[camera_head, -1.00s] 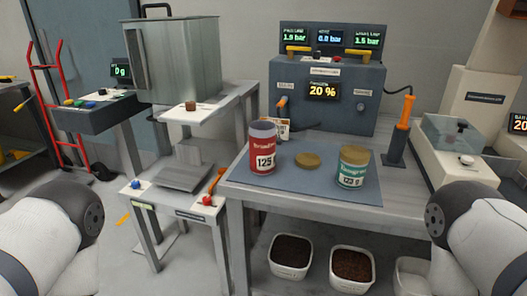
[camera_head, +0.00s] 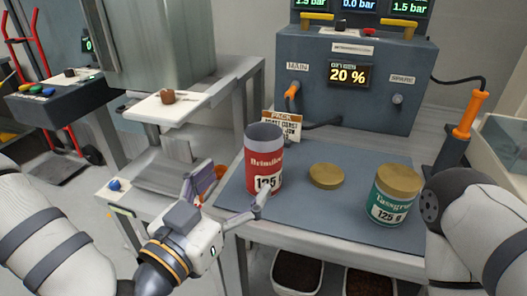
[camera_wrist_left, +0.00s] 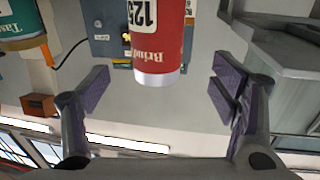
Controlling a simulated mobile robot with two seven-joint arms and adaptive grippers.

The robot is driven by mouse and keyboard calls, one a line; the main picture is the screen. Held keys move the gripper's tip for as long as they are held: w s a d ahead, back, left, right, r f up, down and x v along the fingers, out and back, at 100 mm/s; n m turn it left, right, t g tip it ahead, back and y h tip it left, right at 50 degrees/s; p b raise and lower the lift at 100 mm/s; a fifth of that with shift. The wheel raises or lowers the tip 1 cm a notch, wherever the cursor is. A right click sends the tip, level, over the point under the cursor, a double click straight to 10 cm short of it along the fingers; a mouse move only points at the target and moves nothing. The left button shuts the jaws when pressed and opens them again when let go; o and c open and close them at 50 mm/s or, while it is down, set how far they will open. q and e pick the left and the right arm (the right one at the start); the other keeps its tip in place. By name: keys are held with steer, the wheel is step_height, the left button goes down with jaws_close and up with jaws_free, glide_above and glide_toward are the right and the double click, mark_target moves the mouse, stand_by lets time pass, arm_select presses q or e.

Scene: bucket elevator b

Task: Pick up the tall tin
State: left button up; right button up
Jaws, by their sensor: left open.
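The tall tin (camera_head: 264,165) is red with a grey upper band and an open top. It stands upright on the blue-grey mat (camera_head: 300,212), at its left side. My left gripper (camera_head: 236,188) is open and empty, just in front and to the left of the tin. In the left wrist view the tin (camera_wrist_left: 158,40) appears upside down, between the spread purple finger pads but beyond them. No contact shows. My right arm comes in at the right edge; its gripper is out of view.
A gold lid (camera_head: 326,176) lies beside the tall tin. A shorter teal tin (camera_head: 394,197) with a gold lid stands at the mat's right. A small card sign (camera_head: 283,125) stands behind the tall tin. A grey machine (camera_head: 355,80) fills the back.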

mark_target(264, 149)
arm_select(q)
steer(key=x, duration=1)
steer(key=shift+w+d+r, duration=0.1)
steer(key=shift+d+r, duration=0.15)
steer(key=shift+r, duration=0.05)
steer(key=c, duration=1.1)
